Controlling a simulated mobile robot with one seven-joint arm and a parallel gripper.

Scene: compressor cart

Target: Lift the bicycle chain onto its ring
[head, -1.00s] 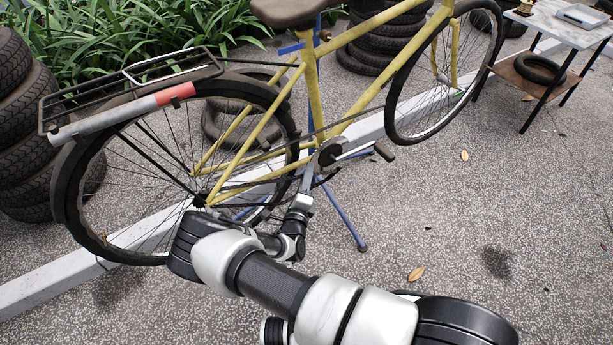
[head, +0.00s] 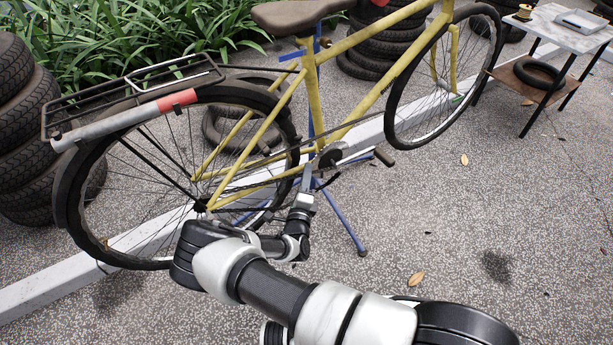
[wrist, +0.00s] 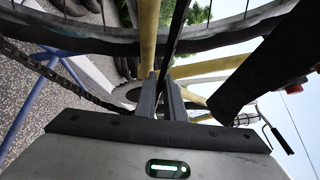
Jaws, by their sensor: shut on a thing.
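The yellow bicycle (head: 312,100) stands with its rear wheel on the left in the head view. Its dark chainring (head: 331,155) sits at the bottom bracket, beside the crank and pedal. My gripper (head: 307,174) is just below and left of the ring, its fingers shut. In the wrist view the fingers (wrist: 161,98) point up toward the frame, shut on what appears to be the bicycle chain. The chain (wrist: 62,80) runs in from the left and sags toward the fingers; the grip point is hidden. I cannot tell whether any chain sits on the ring's teeth.
A blue stand (head: 346,222) props the bicycle. The rear wheel (head: 92,245) and its spokes are close to my arm. Tyre stacks (head: 25,150) stand at left and behind. A small table (head: 560,30) is at upper right.

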